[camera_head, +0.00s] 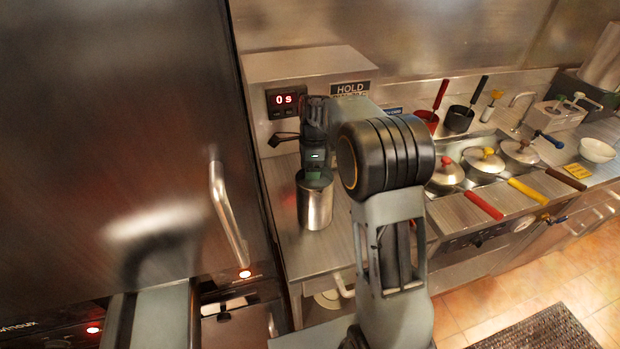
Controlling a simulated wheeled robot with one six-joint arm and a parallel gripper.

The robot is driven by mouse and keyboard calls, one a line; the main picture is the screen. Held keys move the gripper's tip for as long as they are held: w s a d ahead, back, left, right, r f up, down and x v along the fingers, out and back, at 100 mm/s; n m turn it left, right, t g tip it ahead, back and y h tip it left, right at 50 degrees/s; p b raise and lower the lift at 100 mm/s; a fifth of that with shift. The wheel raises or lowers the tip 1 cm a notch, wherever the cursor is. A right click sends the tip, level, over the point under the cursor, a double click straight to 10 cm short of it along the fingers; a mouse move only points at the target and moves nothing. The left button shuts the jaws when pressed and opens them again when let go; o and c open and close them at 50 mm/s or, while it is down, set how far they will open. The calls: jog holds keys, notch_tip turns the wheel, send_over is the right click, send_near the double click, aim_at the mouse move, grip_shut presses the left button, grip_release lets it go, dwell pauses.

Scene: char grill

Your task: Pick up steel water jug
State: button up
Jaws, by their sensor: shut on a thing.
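The steel water jug (316,208) is a shiny metal cylinder on the steel counter at the left of the cooking line. It looks upright. My gripper (316,178) is at the top of the jug, reaching down from above, and is shut on it. The fingertips and the jug's rim are partly hidden by the gripper body, so the exact grip spot is unclear. I cannot tell whether the jug's base touches the counter.
A steel box with a red "0 s" display (286,100) stands behind the jug. A tall steel door with a handle (228,213) is close on the left. Several lidded pots (483,162) with coloured handles sit right of my arm. A white bowl (597,150) is far right.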

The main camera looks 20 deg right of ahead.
jog(key=shift+r, duration=0.75)
jog(key=s+r+b, duration=0.3)
jog(key=s+r, duration=0.8)
jog(key=s, duration=0.3)
jog(key=shift+r, duration=0.15)
